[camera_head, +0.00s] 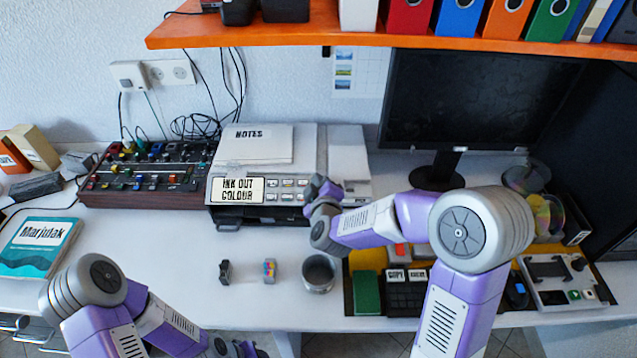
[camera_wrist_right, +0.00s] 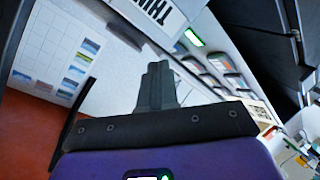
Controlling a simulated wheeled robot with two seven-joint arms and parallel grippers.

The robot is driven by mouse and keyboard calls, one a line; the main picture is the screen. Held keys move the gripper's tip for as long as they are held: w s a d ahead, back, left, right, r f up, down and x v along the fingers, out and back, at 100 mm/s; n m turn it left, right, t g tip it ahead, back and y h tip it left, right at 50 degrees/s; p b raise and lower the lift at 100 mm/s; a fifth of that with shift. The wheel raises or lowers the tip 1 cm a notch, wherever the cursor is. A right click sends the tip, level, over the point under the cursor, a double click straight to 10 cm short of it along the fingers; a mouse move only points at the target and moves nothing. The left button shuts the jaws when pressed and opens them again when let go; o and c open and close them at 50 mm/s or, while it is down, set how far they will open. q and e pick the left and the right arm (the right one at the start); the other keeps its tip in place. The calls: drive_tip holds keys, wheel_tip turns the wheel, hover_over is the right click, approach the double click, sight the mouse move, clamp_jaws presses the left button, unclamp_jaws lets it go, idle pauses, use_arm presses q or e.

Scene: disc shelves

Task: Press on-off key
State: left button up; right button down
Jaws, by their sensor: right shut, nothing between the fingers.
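A printer (camera_head: 318,150) stands against the wall with a control panel of small labelled keys (camera_head: 287,183) on its front. In the right wrist view a row of keys (camera_wrist_right: 215,62) runs along a pale panel, with a green-lit part (camera_wrist_right: 193,37) at its upper end. I cannot read which key is the on-off key. My right gripper (camera_head: 318,188) is at the right end of the printer's front. Its fingers (camera_wrist_right: 157,88) are shut and empty, and I cannot tell whether they touch the panel. My left gripper (camera_head: 238,347) is low at the front edge, partly cut off.
A mixer board (camera_head: 150,173) stands left of the printer, a monitor (camera_head: 475,100) to the right. An orange shelf (camera_head: 330,38) hangs above.

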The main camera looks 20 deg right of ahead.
drive_tip(key=shift+w+f, duration=0.15)
drive_tip(key=shift+f, duration=0.1)
drive_tip(key=shift+w+d+f+b, duration=0.1)
drive_tip(key=shift+w+f+b, duration=0.1)
drive_tip(key=shift+f+b, duration=0.2)
idle(0.6)
drive_tip(key=shift+r, duration=0.15)
drive_tip(key=shift+s+r+p, duration=0.45)
drive_tip(key=shift+r+p, duration=0.25)
drive_tip(key=shift+p, duration=0.15)
drive_tip(key=s+r+p, duration=0.2)
drive_tip(key=r+p, duration=0.1)
drive_tip(key=a+r+p, duration=0.1)
drive_tip(key=r+p, duration=0.1)
drive_tip(key=shift+s+r, duration=0.1)
drive_tip(key=shift+s, duration=0.3)
